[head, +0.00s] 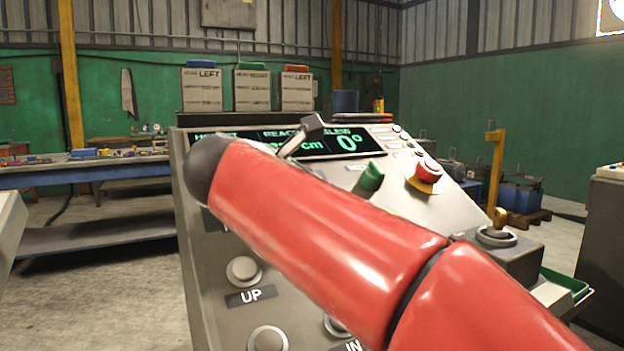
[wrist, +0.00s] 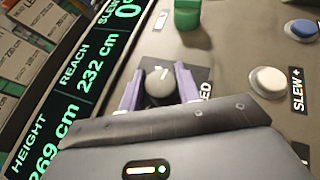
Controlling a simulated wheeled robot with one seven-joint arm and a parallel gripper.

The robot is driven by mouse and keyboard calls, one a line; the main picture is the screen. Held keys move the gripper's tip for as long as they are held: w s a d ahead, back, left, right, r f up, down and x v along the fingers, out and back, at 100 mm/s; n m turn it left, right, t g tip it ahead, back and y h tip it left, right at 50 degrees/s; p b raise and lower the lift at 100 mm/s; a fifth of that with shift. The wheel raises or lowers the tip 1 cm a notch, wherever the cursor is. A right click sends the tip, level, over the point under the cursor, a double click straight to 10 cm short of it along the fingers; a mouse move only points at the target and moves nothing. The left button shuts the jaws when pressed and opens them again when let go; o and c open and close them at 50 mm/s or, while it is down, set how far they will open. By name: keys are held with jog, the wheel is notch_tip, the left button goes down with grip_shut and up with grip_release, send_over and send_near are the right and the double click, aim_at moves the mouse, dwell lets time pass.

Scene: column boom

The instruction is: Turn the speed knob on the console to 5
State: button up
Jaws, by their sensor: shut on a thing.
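The speed knob (wrist: 160,88) is a round grey knob with a short white mark on top. It sits on a dark plate on the console (head: 455,205), beside a partly covered label ending in "ED". My gripper (wrist: 159,76) has its two purple fingers on either side of the knob and is shut on it. The scale numbers are hidden, so I cannot tell which setting the mark points to. In the head view my red arm crosses the console and hides the knob.
The console display (wrist: 85,75) reads height 269 cm and reach 232 cm. A green control (head: 370,178) and a red push button (head: 427,171) stand up from the panel. A joystick (head: 496,236) is at the right; the UP button (head: 243,270) is lower left.

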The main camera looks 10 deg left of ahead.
jog(key=shift+a+m+g+h, duration=0.1)
jog(key=shift+m+g+h, duration=1.1)
jog(key=shift+m, duration=0.5)
jog(key=shift+g, duration=0.3)
jog(key=o, duration=1)
jog(key=shift+c, duration=0.2)
